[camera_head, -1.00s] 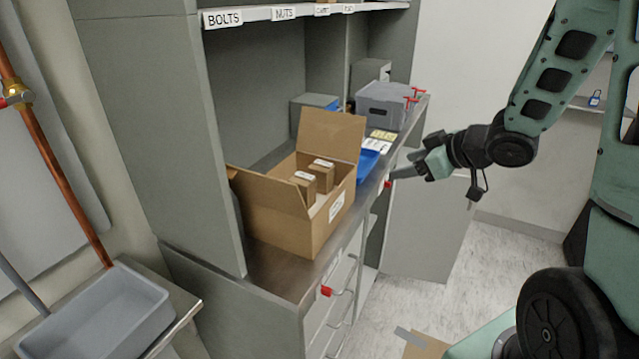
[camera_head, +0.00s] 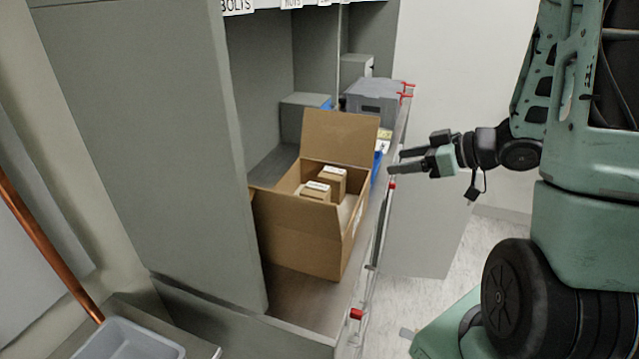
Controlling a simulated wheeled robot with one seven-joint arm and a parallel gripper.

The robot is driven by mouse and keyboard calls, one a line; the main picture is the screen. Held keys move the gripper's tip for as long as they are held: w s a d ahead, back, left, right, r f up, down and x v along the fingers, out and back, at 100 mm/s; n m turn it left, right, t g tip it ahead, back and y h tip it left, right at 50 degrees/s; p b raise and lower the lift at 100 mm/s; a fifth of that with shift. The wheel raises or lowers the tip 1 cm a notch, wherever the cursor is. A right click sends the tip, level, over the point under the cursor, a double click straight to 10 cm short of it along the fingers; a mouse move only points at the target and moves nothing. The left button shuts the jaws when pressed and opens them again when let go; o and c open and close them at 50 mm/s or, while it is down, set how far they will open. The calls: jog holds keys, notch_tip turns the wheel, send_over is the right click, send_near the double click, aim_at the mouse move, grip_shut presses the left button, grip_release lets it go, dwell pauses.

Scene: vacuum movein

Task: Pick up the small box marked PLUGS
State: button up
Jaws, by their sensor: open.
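Two small brown boxes with white labels stand inside an open cardboard carton (camera_head: 300,241) on the counter. One small box (camera_head: 331,179) is farther back and the other small box (camera_head: 314,192) is nearer. Their labels are too small to read, so I cannot tell which is marked PLUGS. The carton's flaps stand open and its near wall hides the lower part of the boxes. My gripper (camera_head: 396,162) is open and empty, to the right of the carton and apart from it, pointing left towards the counter edge.
A tall grey cabinet side panel (camera_head: 150,130) stands left of the carton. Grey bins (camera_head: 375,99) and a blue tray (camera_head: 377,165) are behind it on the counter. A grey tub (camera_head: 128,341) is at lower left. Floor shows at right.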

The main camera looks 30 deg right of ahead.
send_near(335, 174)
jog(key=w+a, duration=0.1)
jog(key=w, duration=0.1)
jog(key=shift+s+f+p+x, duration=0.1)
jog(key=shift+f+p+x, duration=0.1)
jog(key=shift+x, duration=0.85)
jog(key=shift+s+f+p+x, duration=0.1)
jog(key=shift+p+x, duration=0.1)
jog(key=shift+x, duration=0.85)
jog(key=shift+s+f+p+x, duration=0.1)
jog(key=shift+f+p+x, duration=0.1)
jog(key=shift+x, duration=0.85)
jog(key=shift+w, duration=0.1)
jog(key=c, duration=0.9)
